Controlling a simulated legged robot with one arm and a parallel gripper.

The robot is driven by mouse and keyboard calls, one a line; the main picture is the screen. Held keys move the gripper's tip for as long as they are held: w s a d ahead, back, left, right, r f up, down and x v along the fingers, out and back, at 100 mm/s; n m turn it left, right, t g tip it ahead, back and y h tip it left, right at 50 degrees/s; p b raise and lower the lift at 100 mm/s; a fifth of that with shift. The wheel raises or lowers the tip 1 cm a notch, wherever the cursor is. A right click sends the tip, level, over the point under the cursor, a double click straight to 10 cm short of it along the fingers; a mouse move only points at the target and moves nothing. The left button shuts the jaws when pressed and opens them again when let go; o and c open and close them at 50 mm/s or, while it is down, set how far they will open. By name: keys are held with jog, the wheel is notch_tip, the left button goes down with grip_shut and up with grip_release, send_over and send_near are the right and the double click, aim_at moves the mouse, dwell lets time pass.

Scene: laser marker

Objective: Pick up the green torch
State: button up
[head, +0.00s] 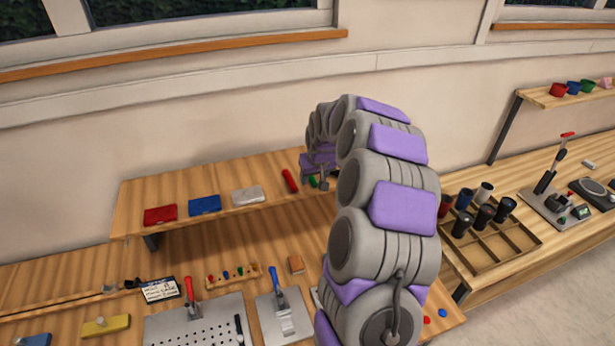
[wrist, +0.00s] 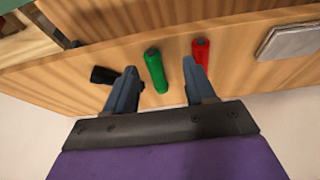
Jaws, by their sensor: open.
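The green torch (wrist: 155,71) lies on the raised wooden shelf, between my gripper's two fingers in the wrist view. In the head view only a small part of the green torch (head: 312,182) shows beside my gripper (head: 318,178). My gripper (wrist: 152,88) is open, with its blue-grey fingers spread to either side of the torch. I see no contact between the fingers and the torch. A red torch (wrist: 201,50) lies just beyond the right finger, and a black one (wrist: 103,75) lies by the left finger.
Red (head: 160,215), blue (head: 204,205) and silver (head: 248,195) flat cases sit along the shelf to the left. The wall rises close behind the shelf. A wooden compartment tray (head: 515,240) with dark cups stands on the right bench. Tools fill the lower bench.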

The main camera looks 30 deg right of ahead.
aim_at(316, 182)
jog(key=f, duration=0.1)
jog(key=w+d+f, duration=0.1)
jog(key=d+f, duration=0.1)
jog(key=f, duration=0.1)
jog(key=shift+w+d+f, duration=0.1)
jog(key=shift+w+d, duration=0.05)
jog(key=shift+w, duration=0.2)
jog(key=shift+d, duration=0.15)
jog(key=shift+a, duration=0.65)
jog(key=c, duration=0.9)
jog(key=shift+d, duration=0.35)
grip_shut()
